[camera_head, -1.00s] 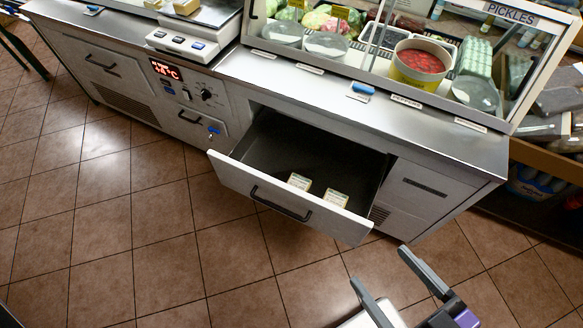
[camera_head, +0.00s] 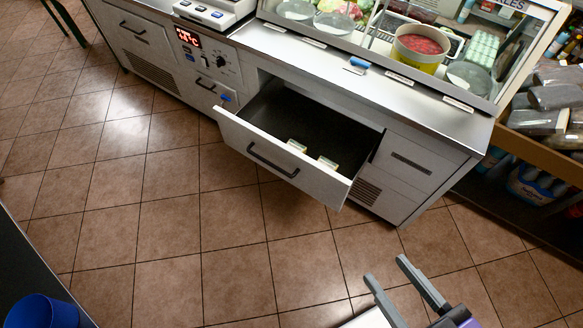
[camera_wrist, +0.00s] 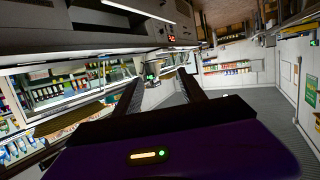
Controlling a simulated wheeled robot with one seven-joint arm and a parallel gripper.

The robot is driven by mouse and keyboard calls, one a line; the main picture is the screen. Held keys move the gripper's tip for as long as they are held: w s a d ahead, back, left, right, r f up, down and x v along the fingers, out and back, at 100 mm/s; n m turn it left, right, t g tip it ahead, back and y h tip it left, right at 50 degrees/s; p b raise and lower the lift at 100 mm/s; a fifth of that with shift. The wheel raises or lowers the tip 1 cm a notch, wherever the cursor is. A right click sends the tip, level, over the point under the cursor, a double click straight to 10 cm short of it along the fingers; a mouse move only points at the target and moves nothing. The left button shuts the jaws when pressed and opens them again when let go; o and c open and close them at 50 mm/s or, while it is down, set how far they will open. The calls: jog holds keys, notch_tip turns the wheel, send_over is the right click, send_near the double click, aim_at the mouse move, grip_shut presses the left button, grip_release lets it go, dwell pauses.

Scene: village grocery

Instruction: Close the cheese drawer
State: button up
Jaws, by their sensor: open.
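The open drawer (camera_head: 262,160) sticks out from the front of the counter in the head view. Its pale front panel has a dark bar handle (camera_head: 272,160). Two small pale packs (camera_head: 296,145) and (camera_head: 327,163) lie inside it near the front; I cannot tell if they are cheese. My gripper (camera_head: 388,270) is open and empty over the floor, to the lower right of the drawer and apart from it. In the wrist view the two dark fingers (camera_wrist: 157,88) are spread, with nothing between them.
The counter (camera_head: 360,85) has a glass display case on top with a red-filled tub (camera_head: 419,53). A shelf with packs (camera_head: 555,95) stands at right. A blue bin (camera_head: 42,312) is at lower left. The tiled floor (camera_head: 170,220) before the drawer is clear.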

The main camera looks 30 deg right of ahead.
jog(key=shift+w+f+b, duration=0.15)
jog(key=shift+f+b, duration=0.2)
jog(key=c, duration=0.3)
jog(key=shift+t+y, duration=0.3)
jog(key=shift+t, duration=0.4)
jog(key=w+b, duration=0.1)
jog(key=w+a+f, duration=0.1)
jog(key=w+b, duration=0.1)
jog(key=w, duration=0.1)
jog(key=shift+a+f+b, duration=0.3)
jog(key=shift+b, duration=0.05)
grip_shut()
jog(key=w+a+f+n+g+b, duration=0.1)
jog(key=w+a+f+n+b, duration=0.5)
jog(key=f, duration=0.5)
jog(key=w+a+f+n+g+b, duration=0.25)
jog(key=w+a+f, duration=0.35)
jog(key=f, duration=0.5)
jog(key=w+a+f+n+g+b, duration=0.1)
jog(key=w+a+f+n+b, duration=0.25)
jog(key=w+f+n, duration=0.55)
jog(key=n+g+h+b, duration=0.3)
jog(key=n+h, duration=0.3)
jog(key=h, duration=1)
send_near(327, 179)
jog(key=shift+n, duration=0.25)
jog(key=x, duration=0.7)
jog(key=shift+s+f, duration=0.1)
